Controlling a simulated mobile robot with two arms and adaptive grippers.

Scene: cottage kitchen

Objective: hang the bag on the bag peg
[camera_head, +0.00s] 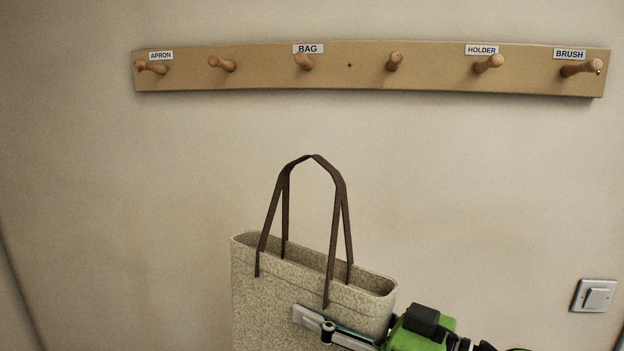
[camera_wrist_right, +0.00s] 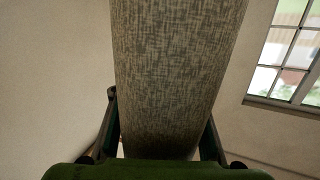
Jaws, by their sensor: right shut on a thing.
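The bag (camera_head: 265,290) is beige and speckled, with two dark brown handles (camera_head: 342,205) that stand up in a loop. It is upright in the lower middle of the head view, and its bottom is cut off by the frame. My right gripper (camera_head: 335,325) is shut on the bag's right side. In the right wrist view the bag (camera_wrist_right: 180,75) fills the middle between the two fingers (camera_wrist_right: 160,135). The bag peg (camera_head: 305,63) is a wooden knob under the BAG label (camera_head: 308,48), above the handles and apart from them. My left gripper is not in view.
A wooden rail (camera_head: 350,82) on the wall carries several empty pegs, with labels APRON, HOLDER and BRUSH. A light switch (camera_head: 594,296) is on the wall at lower right. A window (camera_wrist_right: 290,55) shows in the right wrist view. The wall between bag and rail is clear.

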